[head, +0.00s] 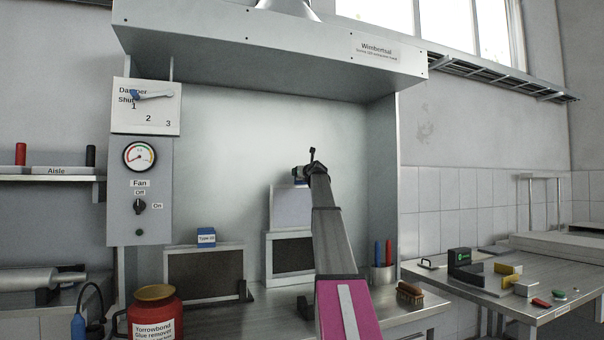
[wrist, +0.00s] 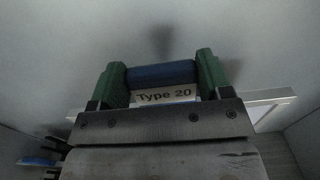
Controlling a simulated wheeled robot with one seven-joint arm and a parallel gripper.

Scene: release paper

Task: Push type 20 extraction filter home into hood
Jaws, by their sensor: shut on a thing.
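My gripper (wrist: 160,82) has its two green fingers at either end of a blue bar (wrist: 160,73) in the wrist view, shut on it. Under the bar is a pale label reading "Type 20", so this is the type 20 extraction filter. In the head view my gripper (head: 301,181) is in front of the hood's back wall, mostly hidden by my arm. A pale panel (head: 289,208) just below it appears to be the held filter, partly covered by my arm. The hood (head: 270,50) overhangs above. The wrist view does not show the filter's lower part or a slot.
A dark-faced framed filter (head: 205,275) with a blue "Type" block stands at left; another dark framed panel (head: 290,258) stands behind my arm. A red glue remover tin (head: 155,310), a pen cup (head: 382,275) and a brush (head: 410,293) stand around. The damper panel (head: 147,107) is at left.

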